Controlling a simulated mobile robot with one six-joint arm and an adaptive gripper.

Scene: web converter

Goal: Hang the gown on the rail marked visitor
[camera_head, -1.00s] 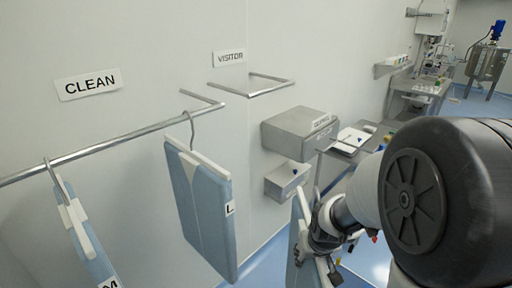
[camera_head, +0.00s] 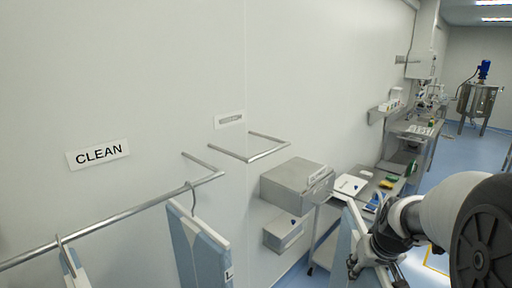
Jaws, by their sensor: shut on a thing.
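My gripper (camera_head: 354,266) is at the lower right, shut on a folded pale blue and white gown (camera_head: 343,246). The held gown hangs upright; its lower part is cut off by the picture's edge and part of it is behind my gripper. The short visitor rail (camera_head: 268,153), a metal loop on the wall, is bare and stands up and left of my gripper, apart from the gown. The visitor sign (camera_head: 230,119) above it is too blurred to read now, but read VISITOR earlier.
A long rail (camera_head: 120,215) under a CLEAN sign (camera_head: 98,154) holds a gown (camera_head: 200,250) and another at far left (camera_head: 72,268). A steel wall box (camera_head: 292,182) and a smaller box (camera_head: 284,232) are right of the visitor rail. A bench (camera_head: 378,188) stands behind my arm.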

